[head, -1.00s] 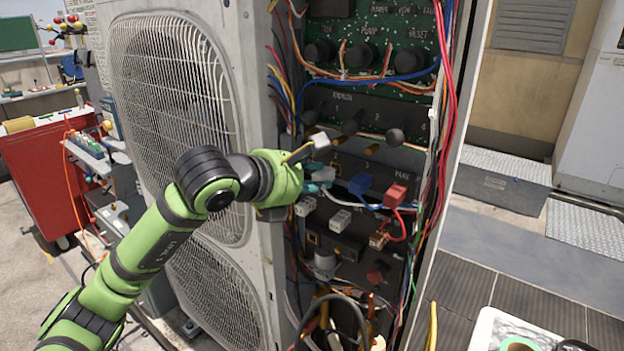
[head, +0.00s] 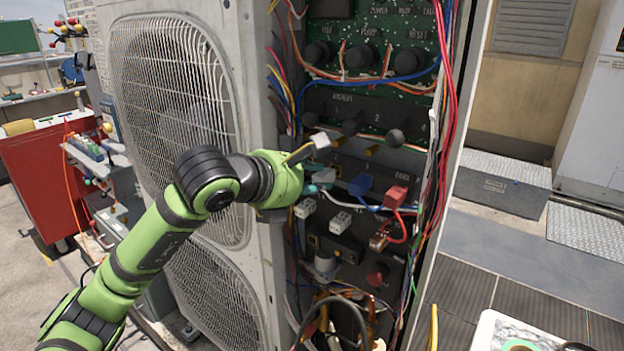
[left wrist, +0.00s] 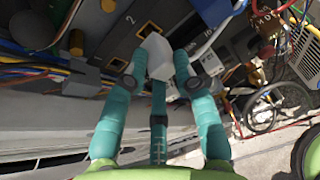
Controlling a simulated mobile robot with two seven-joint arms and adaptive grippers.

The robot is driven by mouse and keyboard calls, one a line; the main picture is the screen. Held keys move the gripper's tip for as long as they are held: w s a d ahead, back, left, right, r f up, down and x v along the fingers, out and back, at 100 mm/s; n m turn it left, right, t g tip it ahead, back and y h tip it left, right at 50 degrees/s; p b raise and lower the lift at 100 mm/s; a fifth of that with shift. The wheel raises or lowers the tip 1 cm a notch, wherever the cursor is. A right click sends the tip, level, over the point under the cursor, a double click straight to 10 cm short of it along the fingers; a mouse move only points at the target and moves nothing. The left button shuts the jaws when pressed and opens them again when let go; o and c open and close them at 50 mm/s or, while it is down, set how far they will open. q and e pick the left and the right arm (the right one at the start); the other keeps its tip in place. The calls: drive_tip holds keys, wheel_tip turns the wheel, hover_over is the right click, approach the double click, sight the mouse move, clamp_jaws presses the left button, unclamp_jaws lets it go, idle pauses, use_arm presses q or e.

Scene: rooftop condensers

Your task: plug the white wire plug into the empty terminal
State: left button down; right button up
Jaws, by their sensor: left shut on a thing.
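My left gripper (head: 322,179) is in front of the open cabinet's panel, its teal fingers pointing at it. In the left wrist view the gripper (left wrist: 150,75) is shut on the white wire plug (left wrist: 160,58), which sits between the fingertips. In the head view I cannot clearly make out this plug among the fingers. A yellow-framed dark socket (left wrist: 148,28), an empty terminal, lies just beyond the plug's front end. Another such socket (left wrist: 120,62) is beside the left fingertip. I see no sign that the plug is seated. My right gripper is not in view.
White plugs (head: 340,222), a blue plug (head: 360,185) and a red plug (head: 396,195) crowd the panel. A white block (head: 320,140) with a yellowish lead shows above my fingers. Black knobs (head: 395,138) and loose wires surround the area. The condenser's grille (head: 175,90) is left.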

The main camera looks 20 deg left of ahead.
use_arm(q)
drive_tip(key=shift+w+d, duration=0.25)
drive_tip(key=shift+w, duration=0.4)
drive_tip(key=shift+w+r, duration=0.1)
drive_tip(key=shift+r, duration=0.05)
idle(0.7)
drive_tip(key=c, duration=1.1)
unclamp_jaws()
drive_tip(key=shift+o, duration=0.9)
drive_tip(key=shift+w+d, duration=0.1)
